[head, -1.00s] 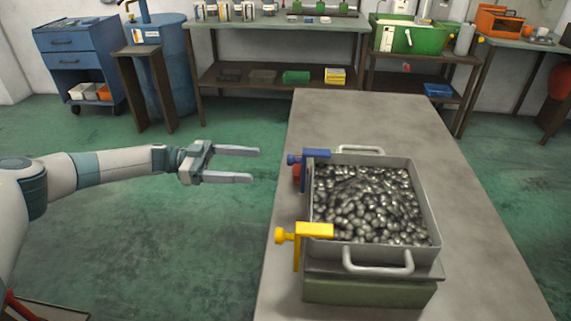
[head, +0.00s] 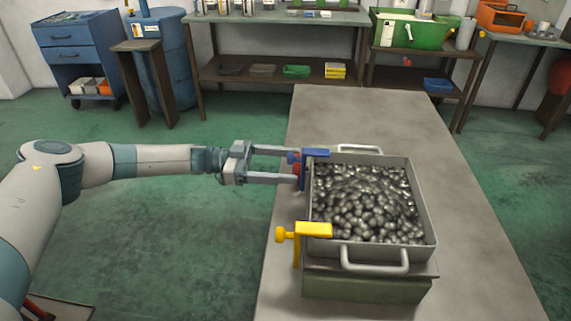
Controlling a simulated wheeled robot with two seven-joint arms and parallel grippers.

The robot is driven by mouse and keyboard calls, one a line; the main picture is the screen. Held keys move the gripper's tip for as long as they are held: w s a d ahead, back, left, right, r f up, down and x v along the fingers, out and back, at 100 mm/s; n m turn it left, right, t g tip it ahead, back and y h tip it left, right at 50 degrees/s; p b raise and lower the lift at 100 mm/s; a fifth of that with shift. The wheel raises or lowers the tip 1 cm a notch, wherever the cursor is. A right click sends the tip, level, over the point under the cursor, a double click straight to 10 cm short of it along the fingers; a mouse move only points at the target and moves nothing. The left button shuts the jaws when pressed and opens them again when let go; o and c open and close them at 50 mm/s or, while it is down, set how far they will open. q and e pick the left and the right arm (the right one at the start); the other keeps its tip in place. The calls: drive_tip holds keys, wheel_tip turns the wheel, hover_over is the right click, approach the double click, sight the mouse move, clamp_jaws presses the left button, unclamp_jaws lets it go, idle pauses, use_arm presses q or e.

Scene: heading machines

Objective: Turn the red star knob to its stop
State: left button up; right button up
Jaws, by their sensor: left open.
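The red star knob (head: 297,169) is a small red shape on the left side of the metal tray (head: 426,218), close to the blue clamp. It is partly hidden by my gripper and the clamp. My left gripper (head: 296,166) comes in from the left, open, with its two fingers pointing right. The fingertips reach the tray's left side, one above and one below the red knob in the picture. I cannot tell whether they touch it. My right gripper is not in view.
A blue clamp (head: 317,153) and a yellow clamp (head: 315,230) grip the tray's left rim. The tray holds many shiny metal pieces and stands on a green block (head: 360,288) on the grey table (head: 470,250). The tabletop right of the tray is clear.

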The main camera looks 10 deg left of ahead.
use_arm(q)
drive_tip(key=shift+c, duration=0.7)
drive_tip(key=c, duration=0.9)
drive_tip(key=shift+m, duration=0.3)
